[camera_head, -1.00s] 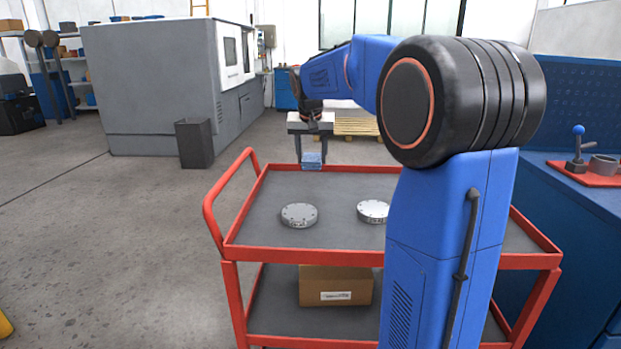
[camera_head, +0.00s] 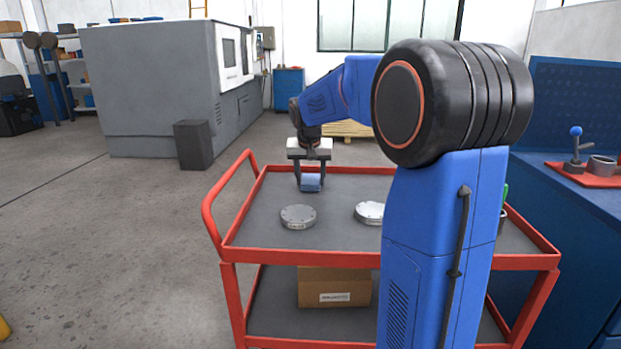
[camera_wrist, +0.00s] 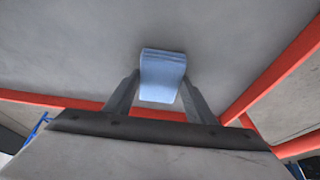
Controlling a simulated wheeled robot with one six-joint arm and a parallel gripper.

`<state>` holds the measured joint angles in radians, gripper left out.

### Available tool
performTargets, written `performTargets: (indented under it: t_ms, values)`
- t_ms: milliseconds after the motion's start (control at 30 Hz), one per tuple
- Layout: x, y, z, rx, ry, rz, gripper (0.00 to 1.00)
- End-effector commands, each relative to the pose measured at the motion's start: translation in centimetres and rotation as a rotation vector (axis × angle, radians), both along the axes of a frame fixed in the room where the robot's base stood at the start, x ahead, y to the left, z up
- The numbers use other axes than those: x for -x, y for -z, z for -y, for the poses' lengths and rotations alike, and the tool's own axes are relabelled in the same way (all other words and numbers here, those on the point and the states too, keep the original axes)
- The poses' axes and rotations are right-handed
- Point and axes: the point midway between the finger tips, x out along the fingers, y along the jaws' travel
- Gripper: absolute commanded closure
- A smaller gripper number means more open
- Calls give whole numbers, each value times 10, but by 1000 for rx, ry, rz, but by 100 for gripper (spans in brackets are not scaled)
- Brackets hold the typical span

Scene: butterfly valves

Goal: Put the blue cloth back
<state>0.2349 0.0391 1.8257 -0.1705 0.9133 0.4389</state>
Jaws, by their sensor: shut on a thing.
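The blue cloth (camera_head: 311,184) is a small folded light-blue bundle near the back left of the red and grey cart's top tray (camera_head: 262,205). My gripper (camera_head: 311,180) is shut on it, with one finger on each side. In the wrist view the cloth (camera_wrist: 162,75) sits between the fingertips of my gripper (camera_wrist: 160,82), over the grey tray surface. I cannot tell whether the cloth touches the tray or hangs just above it.
Two round metal flange discs lie on the tray, one at left (camera_head: 298,216) and one (camera_head: 370,212) partly behind my arm. A cardboard box (camera_head: 334,287) is on the lower shelf. A blue bench (camera_head: 570,205) stands at right with a red plate (camera_head: 590,176) holding a valve.

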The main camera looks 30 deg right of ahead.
Motion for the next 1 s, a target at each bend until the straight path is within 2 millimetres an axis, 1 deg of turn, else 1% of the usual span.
performTargets:
  t_ms: [33,67,100,133,433,567,667,900,1000]
  values:
    - [0,2,0,0,0,0,74]
    - [0,1,0,0,0,0,43]
    - [0,1,0,0,0,0,33]
    - [0,1,0,0,0,0,31]
    - [0,0,0,0,0,0,31]
    - [2,-8,-1,0,0,0,31]
    - [6,-22,-4,1,0,2,31]
    - [21,-66,-15,2,-1,4,31]
    - [27,-82,-19,1,-1,2,31]
